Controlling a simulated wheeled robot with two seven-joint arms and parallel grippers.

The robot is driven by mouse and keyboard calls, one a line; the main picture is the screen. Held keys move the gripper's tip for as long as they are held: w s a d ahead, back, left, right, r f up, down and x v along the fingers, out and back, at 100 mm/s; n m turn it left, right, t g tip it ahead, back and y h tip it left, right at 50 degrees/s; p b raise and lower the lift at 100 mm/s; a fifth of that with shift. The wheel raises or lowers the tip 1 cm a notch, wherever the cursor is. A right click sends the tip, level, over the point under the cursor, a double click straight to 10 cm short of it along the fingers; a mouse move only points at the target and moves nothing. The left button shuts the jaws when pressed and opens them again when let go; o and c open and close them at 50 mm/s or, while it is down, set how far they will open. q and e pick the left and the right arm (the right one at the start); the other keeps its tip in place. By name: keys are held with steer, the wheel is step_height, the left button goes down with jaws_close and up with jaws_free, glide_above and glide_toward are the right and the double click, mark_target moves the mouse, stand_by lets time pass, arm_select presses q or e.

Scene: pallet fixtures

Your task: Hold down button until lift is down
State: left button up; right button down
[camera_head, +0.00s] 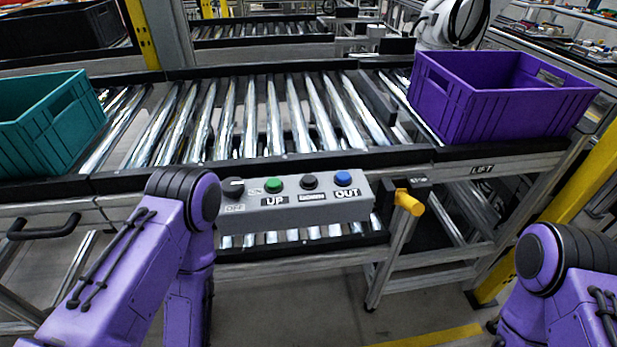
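A grey control box (290,206) is fixed to the front edge of the roller conveyor. On its top are a black knob (233,187) at the left, a green button (274,184) labelled UP, a black button (309,181) whose label reads DOWN, and a blue button (343,178) labelled OUT. The lift (482,168), marked LIFT on its front rail, is at the right, with a purple crate (500,105) on it. My purple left arm comes in at the lower left and my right arm at the lower right. Neither gripper shows; both lie outside the view.
A teal crate (45,125) sits on the conveyor (250,115) at the left. A yellow handle (409,202) sticks out right of the control box. A black handle (42,226) is at the left. A yellow post (575,190) stands at the right. Open floor shows below the box.

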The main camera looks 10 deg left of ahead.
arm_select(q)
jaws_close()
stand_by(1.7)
